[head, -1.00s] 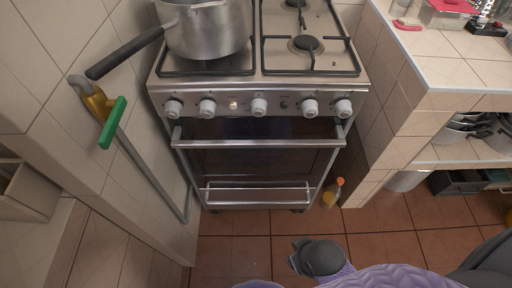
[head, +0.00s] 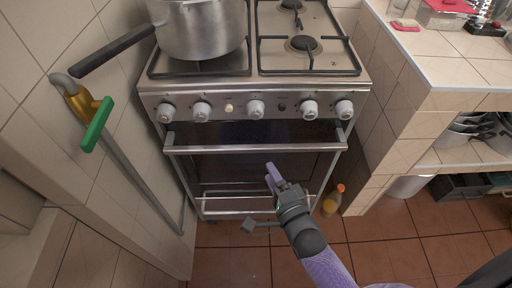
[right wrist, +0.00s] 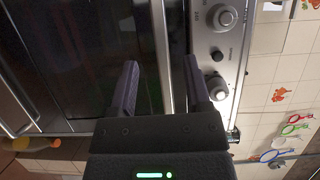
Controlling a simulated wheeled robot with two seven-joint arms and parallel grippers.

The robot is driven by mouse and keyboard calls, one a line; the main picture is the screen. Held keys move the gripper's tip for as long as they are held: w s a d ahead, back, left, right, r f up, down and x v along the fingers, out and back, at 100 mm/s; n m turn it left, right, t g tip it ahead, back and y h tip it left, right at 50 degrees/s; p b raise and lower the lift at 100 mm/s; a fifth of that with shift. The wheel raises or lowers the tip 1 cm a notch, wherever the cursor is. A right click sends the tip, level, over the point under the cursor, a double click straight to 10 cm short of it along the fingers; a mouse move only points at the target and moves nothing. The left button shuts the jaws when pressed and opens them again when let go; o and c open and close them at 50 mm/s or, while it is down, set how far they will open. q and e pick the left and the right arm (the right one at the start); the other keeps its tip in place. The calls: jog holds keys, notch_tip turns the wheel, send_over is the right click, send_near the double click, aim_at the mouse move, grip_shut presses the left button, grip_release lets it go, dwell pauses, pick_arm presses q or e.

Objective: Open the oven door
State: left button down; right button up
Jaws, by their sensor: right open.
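The oven door (head: 225,172) is a dark glass panel below the row of knobs and looks closed. Its silver bar handle (head: 235,149) runs across the top. My right gripper (head: 270,171) is in front of the door, its fingertips just below the handle in the head view. In the right wrist view the open, empty fingers (right wrist: 160,66) point at the oven. The handle (right wrist: 161,50) runs upright in that picture, in the gap between them, and neither finger visibly touches it. I cannot tell how far ahead it is. My left gripper is out of view.
A pot (head: 201,30) stands on the stove top, its long handle reaching left. A green-handled lever on a gas pipe (head: 140,150) is on the left wall. A bottle (head: 332,200) stands on the floor right of the oven. A tiled counter (head: 460,75) is at the right.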

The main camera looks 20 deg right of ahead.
aim_at(257, 152)
jog(key=w+b, duration=0.1)
jog(key=w, duration=0.1)
jog(key=w+b, duration=0.1)
jog(key=w, duration=0.2)
jog(key=w+a+b, duration=0.1)
jog(key=w, duration=0.2)
jog(key=shift+w+f, duration=0.15)
jog(key=shift+w, duration=0.4)
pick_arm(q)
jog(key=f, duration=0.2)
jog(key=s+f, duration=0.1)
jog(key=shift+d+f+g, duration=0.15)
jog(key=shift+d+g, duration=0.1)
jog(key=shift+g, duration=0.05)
pick_arm(e)
jog(key=c, duration=0.7)
grip_shut()
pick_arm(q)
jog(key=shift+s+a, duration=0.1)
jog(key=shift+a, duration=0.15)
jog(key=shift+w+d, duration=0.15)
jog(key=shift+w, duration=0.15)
